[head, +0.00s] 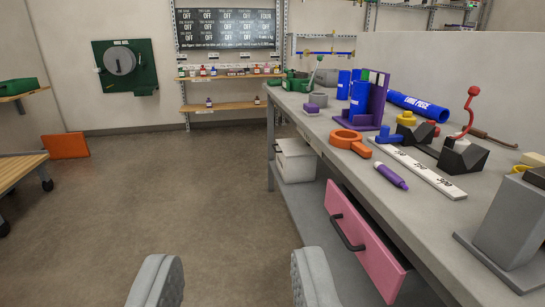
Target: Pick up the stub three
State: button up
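My gripper (236,262) shows as two grey padded fingers at the bottom of the head view. They are wide apart with only floor between them, left of the workbench (440,215) and clear of it. Several blue cylinders stand toward the far part of the bench: a short one (343,85), and a taller one (360,98) by a purple rack (379,105). I cannot read a number on any of them, so I cannot tell which is stub three. A longer blue pipe with white lettering (418,103) lies behind the rack.
On the bench are an orange ring tool (350,141), a purple marker (391,176), a white labelled strip (420,172), red-handled dark clamps (463,156) and a grey block (510,222). A pink drawer (362,240) juts out below. Floor at left is open.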

aim_at(360, 90)
jog(key=i+j+z, duration=0.1)
jog(key=i+z, duration=0.15)
jog(key=i, duration=0.2)
jog(key=i+j+z, duration=0.25)
jog(key=i, duration=0.15)
jog(key=i+j+z, duration=0.25)
jog(key=i, duration=0.2)
jog(key=l, duration=0.1)
